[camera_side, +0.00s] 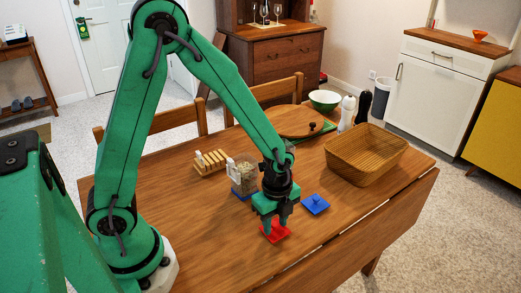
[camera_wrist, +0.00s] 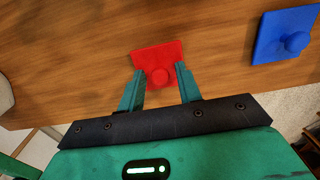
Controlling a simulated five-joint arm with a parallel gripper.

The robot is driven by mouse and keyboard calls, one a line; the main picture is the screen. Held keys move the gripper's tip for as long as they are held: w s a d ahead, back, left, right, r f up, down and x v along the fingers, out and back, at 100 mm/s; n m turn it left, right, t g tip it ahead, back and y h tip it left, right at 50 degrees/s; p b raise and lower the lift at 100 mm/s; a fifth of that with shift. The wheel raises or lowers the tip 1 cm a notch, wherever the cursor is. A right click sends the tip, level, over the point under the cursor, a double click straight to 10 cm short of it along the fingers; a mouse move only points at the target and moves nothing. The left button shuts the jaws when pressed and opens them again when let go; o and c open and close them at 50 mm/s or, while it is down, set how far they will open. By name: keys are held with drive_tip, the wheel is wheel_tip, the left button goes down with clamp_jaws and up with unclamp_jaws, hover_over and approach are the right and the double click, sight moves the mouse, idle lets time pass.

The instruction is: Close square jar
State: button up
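A red square lid (camera_side: 276,234) with a round knob lies on the table under my gripper (camera_side: 275,224); it also shows in the wrist view (camera_wrist: 157,54). In the wrist view, my gripper (camera_wrist: 160,71) is open, with one finger on each side of the knob and small gaps visible. A blue square lid (camera_side: 315,204) with a knob lies to the right, also in the wrist view (camera_wrist: 286,38). A clear jar (camera_side: 243,175) with pale brown contents stands behind my gripper, partly hidden by it. Blue shows at its base. Its opening is too small to judge.
A wooden rack (camera_side: 211,163) stands left of the jar. A woven basket (camera_side: 366,153) is at the right. The table's front left is clear.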

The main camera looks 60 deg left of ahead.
clamp_jaws()
drive_tip(key=shift+r, duration=0.2)
wheel_tip(320, 180, up, 22)
drive_tip(key=w+a+m, duration=0.1)
drive_tip(key=w+a, duration=1.4)
drive_tip(key=a, duration=0.2)
drive_tip(key=shift+a+f, duration=0.15)
drive_tip(key=shift+f, duration=2.15)
